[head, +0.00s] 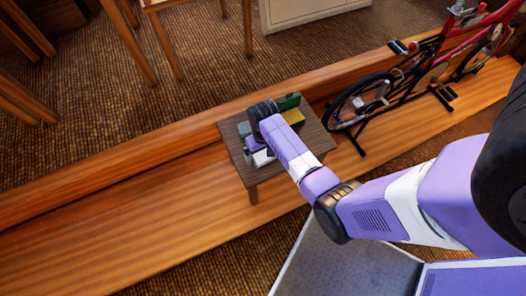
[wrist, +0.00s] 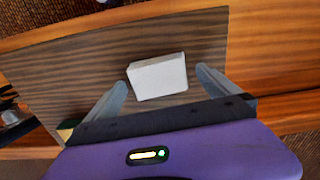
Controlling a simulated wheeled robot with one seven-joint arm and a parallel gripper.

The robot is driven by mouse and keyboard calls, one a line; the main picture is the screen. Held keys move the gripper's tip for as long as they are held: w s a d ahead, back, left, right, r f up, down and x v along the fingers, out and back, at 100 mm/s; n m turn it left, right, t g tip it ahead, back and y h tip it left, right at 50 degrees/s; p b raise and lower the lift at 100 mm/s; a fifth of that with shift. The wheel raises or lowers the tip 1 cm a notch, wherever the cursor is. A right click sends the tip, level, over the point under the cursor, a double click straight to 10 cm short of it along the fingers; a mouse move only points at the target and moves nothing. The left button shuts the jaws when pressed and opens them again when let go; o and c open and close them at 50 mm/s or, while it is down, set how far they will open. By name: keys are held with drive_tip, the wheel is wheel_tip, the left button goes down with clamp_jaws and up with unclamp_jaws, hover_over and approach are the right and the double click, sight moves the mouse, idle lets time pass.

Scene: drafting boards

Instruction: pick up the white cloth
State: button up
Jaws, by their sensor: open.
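The white cloth (wrist: 158,77) looks like a folded, nearly rectangular pad lying flat on the dark wood table (wrist: 85,62). In the wrist view it is in the middle, between the two grey fingers of my gripper (wrist: 161,80). The fingers are spread wide, one on each side of it, with a gap on both sides. I cannot tell how high the fingertips are above the tabletop. In the head view a white patch (head: 262,158) shows beside my gripper on the small table (head: 316,140); my arm hides part of that area.
A green thing (head: 289,102) and a yellow thing (head: 293,116) stand on the table's far side in the head view. A red bicycle (head: 365,97) on a stand is to the right of the table. The tabletop beyond the cloth is clear in the wrist view.

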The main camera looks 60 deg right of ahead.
sight(263, 155)
drive_tip(key=shift+f, duration=0.25)
drive_tip(key=c, duration=1.4)
drive_tip(key=shift+r, duration=0.15)
wheel_tip(263, 155, up, 20)
drive_tip(key=shift+f+p, duration=0.1)
drive_tip(key=shift+p, duration=0.7)
drive_tip(key=o, duration=0.8)
drive_tip(key=c, duration=0.6)
